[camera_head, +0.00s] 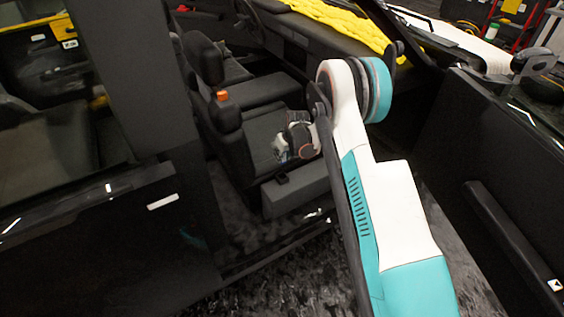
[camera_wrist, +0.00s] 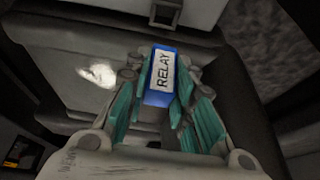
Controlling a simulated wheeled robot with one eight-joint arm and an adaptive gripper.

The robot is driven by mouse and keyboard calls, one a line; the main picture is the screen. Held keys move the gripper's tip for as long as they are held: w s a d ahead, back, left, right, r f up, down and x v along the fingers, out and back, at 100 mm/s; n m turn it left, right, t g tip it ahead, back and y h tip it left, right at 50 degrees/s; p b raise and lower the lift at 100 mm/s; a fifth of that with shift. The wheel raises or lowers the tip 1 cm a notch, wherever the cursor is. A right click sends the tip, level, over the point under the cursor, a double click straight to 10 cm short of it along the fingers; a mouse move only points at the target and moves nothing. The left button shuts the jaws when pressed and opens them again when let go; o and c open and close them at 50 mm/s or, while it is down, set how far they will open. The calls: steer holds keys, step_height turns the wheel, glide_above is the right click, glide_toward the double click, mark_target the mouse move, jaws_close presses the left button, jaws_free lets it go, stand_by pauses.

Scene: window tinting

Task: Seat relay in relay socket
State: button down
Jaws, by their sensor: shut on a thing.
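The relay, a blue block with a white label reading "RELAY" (camera_wrist: 163,72), is between the fingers of my gripper (camera_wrist: 160,92) in the wrist view. My gripper is shut on it, with the labelled face towards the camera. In the head view my gripper (camera_head: 283,148) hangs over the front seat cushion, beside a grey box; the relay cannot be made out there. A small dark piece (camera_head: 282,179) sits on top of the grey box, possibly the relay socket. The wrist view shows a similar dark piece (camera_wrist: 163,12) on a pale surface, beyond and apart from the relay.
The grey box (camera_head: 296,192) stands at the near side of the dark front seat (camera_head: 262,130). The open car door (camera_head: 500,190) is on the right and the door pillar (camera_head: 135,75) on the left. A yellow cover (camera_head: 345,20) lies over the dashboard.

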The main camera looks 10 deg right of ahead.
steer(key=x, duration=0.3)
steer(key=shift+d+f, duration=0.1)
steer(key=shift+d, duration=0.05)
steer(key=shift+s+b, duration=0.2)
steer(key=shift+b, duration=0.25)
steer(key=shift+f, duration=0.15)
steer(key=shift+f+b, duration=0.85)
steer(key=shift+f, duration=1.85)
steer(key=shift+f, duration=1)
steer(key=c, duration=1.3)
jaws_free()
